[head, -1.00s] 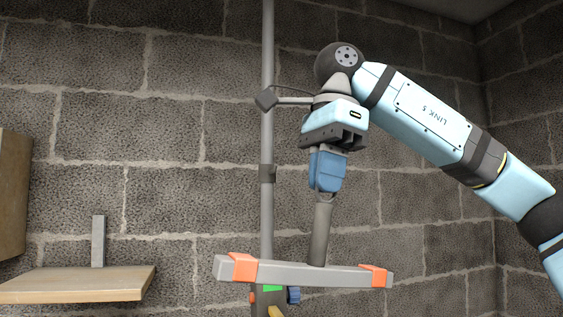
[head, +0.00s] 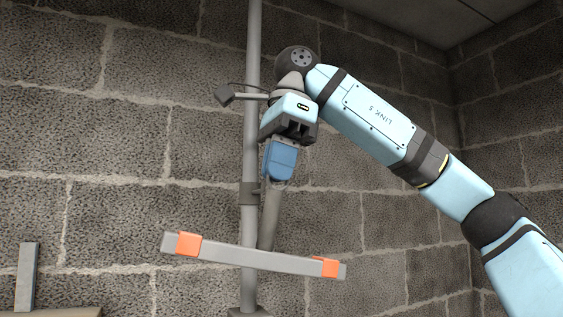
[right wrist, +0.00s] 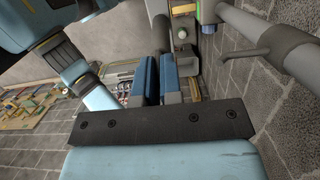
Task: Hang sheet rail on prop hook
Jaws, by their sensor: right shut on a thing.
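The sheet rail (head: 255,259) is a grey bar with orange bands near both ends, tilted down to the right in the head view. A grey stem (head: 270,218) rises from its middle. My right gripper (head: 280,176) is shut on this stem and holds the rail in the air, in front of the upright grey prop (head: 251,120). In the right wrist view my gripper's blue fingers (right wrist: 159,75) close around the stem. There the prop hook (right wrist: 244,53) sticks out from the prop, right of the fingers and apart from them. My left gripper is not in view.
A dark collar (head: 249,193) sits on the prop, just left of the stem. A wooden shelf (head: 55,312) with an upright grey piece (head: 27,277) is at lower left. A block wall (head: 120,130) stands behind. The right wrist view shows a cluttered board (right wrist: 30,108) far below.

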